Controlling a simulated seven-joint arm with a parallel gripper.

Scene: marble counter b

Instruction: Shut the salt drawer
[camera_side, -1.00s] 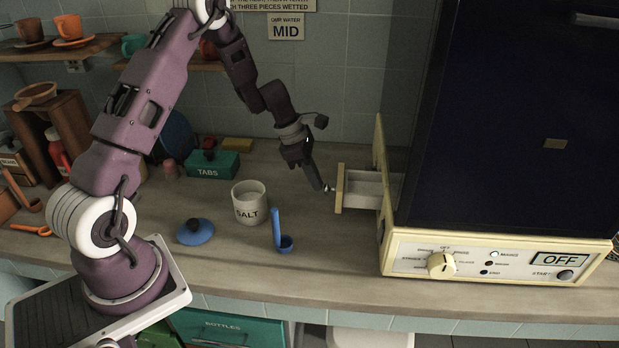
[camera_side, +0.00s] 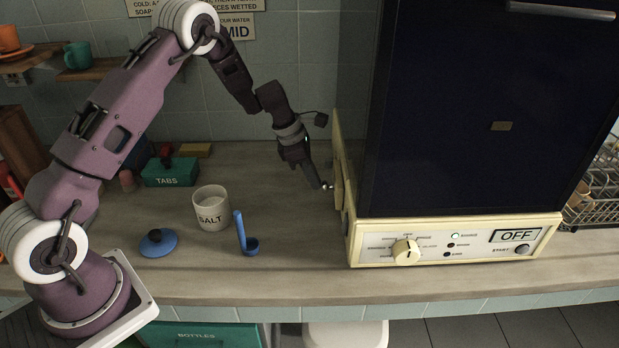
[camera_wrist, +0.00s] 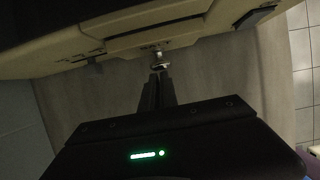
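The salt drawer's cream front (camera_side: 338,183) sits against the left side of the dishwasher base in the side view, with no tray interior showing. In the wrist view the drawer front (camera_wrist: 152,40) looks about level with the cream panel around it; a small gap cannot be ruled out. A small metal knob (camera_wrist: 160,66) is on the drawer. My gripper (camera_side: 322,184) is at the knob, its narrow fingers together. In the wrist view my gripper (camera_wrist: 157,77) points at the knob and appears to touch it; whether it clasps it is unclear.
The dark dishwasher (camera_side: 480,110) stands right of my gripper. An open white salt jar (camera_side: 211,213), a blue lid (camera_side: 158,243), a blue scoop (camera_side: 245,240) and a green TABS box (camera_side: 170,175) stand on the counter to the left.

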